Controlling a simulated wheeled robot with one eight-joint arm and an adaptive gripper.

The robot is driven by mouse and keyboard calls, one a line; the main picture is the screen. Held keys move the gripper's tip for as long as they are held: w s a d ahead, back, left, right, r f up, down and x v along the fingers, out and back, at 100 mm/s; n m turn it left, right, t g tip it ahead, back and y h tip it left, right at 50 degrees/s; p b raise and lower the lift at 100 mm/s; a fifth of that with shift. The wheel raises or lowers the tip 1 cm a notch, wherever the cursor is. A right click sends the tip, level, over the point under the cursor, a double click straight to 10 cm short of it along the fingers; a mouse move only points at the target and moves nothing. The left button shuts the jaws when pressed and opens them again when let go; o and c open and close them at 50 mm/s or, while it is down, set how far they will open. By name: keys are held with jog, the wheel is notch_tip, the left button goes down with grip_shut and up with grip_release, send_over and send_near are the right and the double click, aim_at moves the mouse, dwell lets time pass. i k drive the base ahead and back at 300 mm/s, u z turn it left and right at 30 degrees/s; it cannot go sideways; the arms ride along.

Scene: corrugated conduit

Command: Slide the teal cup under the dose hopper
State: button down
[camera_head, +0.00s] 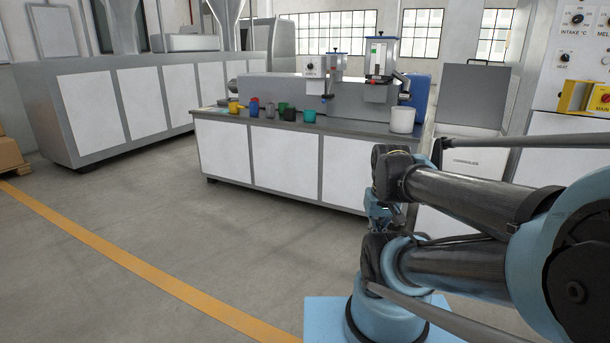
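The teal cup (309,116) stands on the grey bench top, at the right end of a row of small coloured cups. Two dispensing units stand behind it on the bench: a smaller white one (314,67) and a taller one with a blue lid and green mark (381,60). I cannot tell for sure which is the dose hopper. The teal cup is in front of both and under neither. My gripper (383,212) seems to hang below my arm's wrist, in front of the bench and well apart from the cup. It is small and partly hidden, so its fingers are unclear.
A white tub (403,119) and a blue container (418,97) are at the bench's right end. Open floor (200,235) lies left of my arm.

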aim_at(309, 116)
jog(key=u, duration=0.25)
jog(key=i, duration=2.55)
jog(key=z, duration=0.3)
jog(key=i, duration=1.2)
jog(key=z, duration=0.15)
